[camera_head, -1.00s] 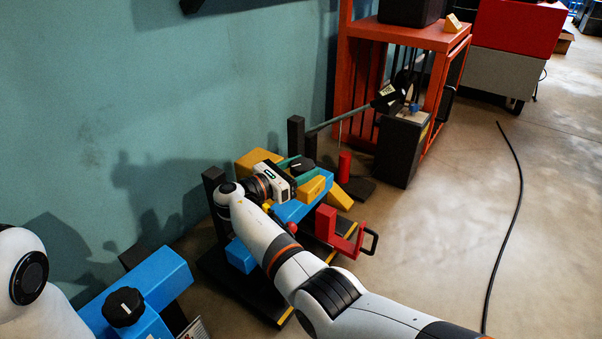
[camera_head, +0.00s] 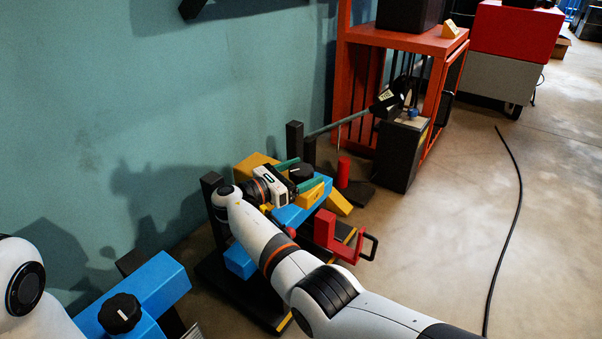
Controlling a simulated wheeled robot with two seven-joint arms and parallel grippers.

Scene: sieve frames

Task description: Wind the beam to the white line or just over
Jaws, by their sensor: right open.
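My right gripper (camera_head: 301,173) reaches over the blue and yellow stand from below. Its green fingers look apart, one on each side of a black knob (camera_head: 301,171); I cannot tell whether they touch it. A long grey bar (camera_head: 340,121), which looks like the beam, slopes up to the right from a dark post (camera_head: 295,141) to a black head with a pale label. A red cylinder (camera_head: 343,171) is below the bar, under a thin upright line. I cannot make out the white line. My left gripper is out of view.
An orange frame (camera_head: 408,38) and a dark box (camera_head: 400,153) stand behind on the right. A red bracket with a black handle (camera_head: 371,246) juts out from the stand. A second black knob (camera_head: 119,312) sits on blue blocks at lower left. A black cable lies on open floor.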

